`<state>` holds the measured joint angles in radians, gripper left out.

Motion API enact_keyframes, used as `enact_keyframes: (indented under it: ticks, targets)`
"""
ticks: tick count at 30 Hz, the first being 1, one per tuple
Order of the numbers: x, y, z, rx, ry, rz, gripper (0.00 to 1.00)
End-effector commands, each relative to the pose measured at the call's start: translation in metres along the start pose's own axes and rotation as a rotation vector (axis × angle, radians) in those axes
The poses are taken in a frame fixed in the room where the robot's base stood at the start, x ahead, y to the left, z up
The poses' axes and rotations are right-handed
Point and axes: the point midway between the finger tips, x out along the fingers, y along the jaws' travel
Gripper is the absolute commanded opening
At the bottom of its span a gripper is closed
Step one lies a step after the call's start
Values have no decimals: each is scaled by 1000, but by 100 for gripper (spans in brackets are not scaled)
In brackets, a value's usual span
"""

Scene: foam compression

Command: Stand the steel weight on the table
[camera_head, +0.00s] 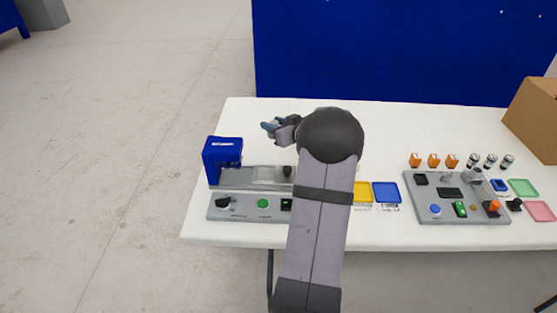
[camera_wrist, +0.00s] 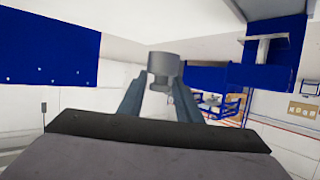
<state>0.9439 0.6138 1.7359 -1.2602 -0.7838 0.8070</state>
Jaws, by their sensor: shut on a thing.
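The steel weight (camera_wrist: 163,64) is a grey cylinder with a wider top and a narrower lower part. In the wrist view it sits between the fingertips of my gripper (camera_wrist: 160,88), which is shut on it. In the head view my gripper (camera_head: 271,128) is over the back left part of the white table (camera_head: 385,125), pointing left. The weight cannot be clearly made out there. I cannot tell how high the weight is above the table.
A blue press (camera_head: 222,155) on a grey base stands at the left, near my gripper; it also shows in the wrist view (camera_wrist: 262,75). Yellow (camera_head: 362,192) and blue (camera_head: 386,192) trays, a grey control board (camera_head: 457,197) and a cardboard box (camera_head: 535,120) are to the right.

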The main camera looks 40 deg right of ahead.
Motion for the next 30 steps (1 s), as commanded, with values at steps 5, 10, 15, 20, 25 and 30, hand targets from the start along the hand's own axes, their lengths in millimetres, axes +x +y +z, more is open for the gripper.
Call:
enact_keyframes:
  ticks: [5, 10, 15, 20, 25, 30]
  targets:
    - [3, 14, 8, -15, 4, -37, 0]
    - [4, 17, 11, -19, 4, -49, 0]
    - [8, 16, 23, -16, 3, -50, 0]
    - [16, 16, 46, -15, 2, -49, 0]
    - [23, 16, 65, -19, 4, -48, 0]
    - [25, 16, 69, -20, 6, -48, 0]
